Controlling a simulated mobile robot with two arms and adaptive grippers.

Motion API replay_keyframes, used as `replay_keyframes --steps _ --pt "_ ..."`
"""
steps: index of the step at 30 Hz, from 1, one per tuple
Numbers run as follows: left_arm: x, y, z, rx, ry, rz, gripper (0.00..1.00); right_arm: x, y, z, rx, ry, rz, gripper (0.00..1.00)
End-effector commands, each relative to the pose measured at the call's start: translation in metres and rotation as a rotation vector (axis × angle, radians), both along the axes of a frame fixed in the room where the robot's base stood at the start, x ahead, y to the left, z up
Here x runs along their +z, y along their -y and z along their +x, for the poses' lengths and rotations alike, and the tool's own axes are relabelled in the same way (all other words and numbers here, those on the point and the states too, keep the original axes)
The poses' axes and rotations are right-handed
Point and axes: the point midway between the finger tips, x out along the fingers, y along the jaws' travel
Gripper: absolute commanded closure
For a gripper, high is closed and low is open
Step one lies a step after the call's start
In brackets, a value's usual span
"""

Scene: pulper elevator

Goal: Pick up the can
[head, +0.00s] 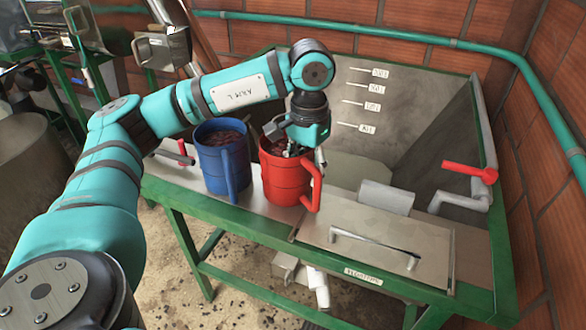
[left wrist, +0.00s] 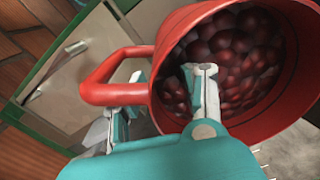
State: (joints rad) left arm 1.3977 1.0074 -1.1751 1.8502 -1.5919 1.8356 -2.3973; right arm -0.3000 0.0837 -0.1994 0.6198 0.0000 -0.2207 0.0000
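The red can (head: 284,178) stands upright on the metal ledge, its handle facing right. In the left wrist view the red can (left wrist: 180,22) is full of dark red, cherry-like fruit. My left gripper (head: 305,152) is above its right rim, pointing down. In the left wrist view my left gripper (left wrist: 167,76) straddles the can wall, one finger inside the mouth, the other outside by the handle. The fingers are apart, with gaps showing beside the wall. My right gripper is in neither view.
A blue can (head: 222,160) with dark contents stands close left of the red one. A metal cover with a bar handle (head: 360,245) lies to the right. The hopper (head: 400,110) is behind, with a red-handled crank (head: 470,173). Brick walls enclose the back and right.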

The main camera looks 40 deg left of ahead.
Motion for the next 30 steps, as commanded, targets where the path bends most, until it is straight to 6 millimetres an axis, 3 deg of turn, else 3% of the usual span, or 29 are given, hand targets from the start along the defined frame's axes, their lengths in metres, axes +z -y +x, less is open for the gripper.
replay_keyframes --steps 1,6,13,21,30 --pt "-0.004 -0.001 -0.001 0.001 -0.004 0.001 0.67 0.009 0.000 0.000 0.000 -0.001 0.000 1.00" --pt "-0.022 0.000 0.000 0.002 0.000 0.000 0.67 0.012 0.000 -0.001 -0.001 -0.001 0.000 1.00" --pt "-0.025 0.000 0.000 0.001 0.001 0.000 0.67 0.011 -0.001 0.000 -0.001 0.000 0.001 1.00" --pt "-0.024 0.000 0.000 0.001 0.001 0.000 1.00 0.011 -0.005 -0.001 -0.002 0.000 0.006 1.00" --pt "-0.024 0.000 0.000 0.001 0.001 0.000 1.00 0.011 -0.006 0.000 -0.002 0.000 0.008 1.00"
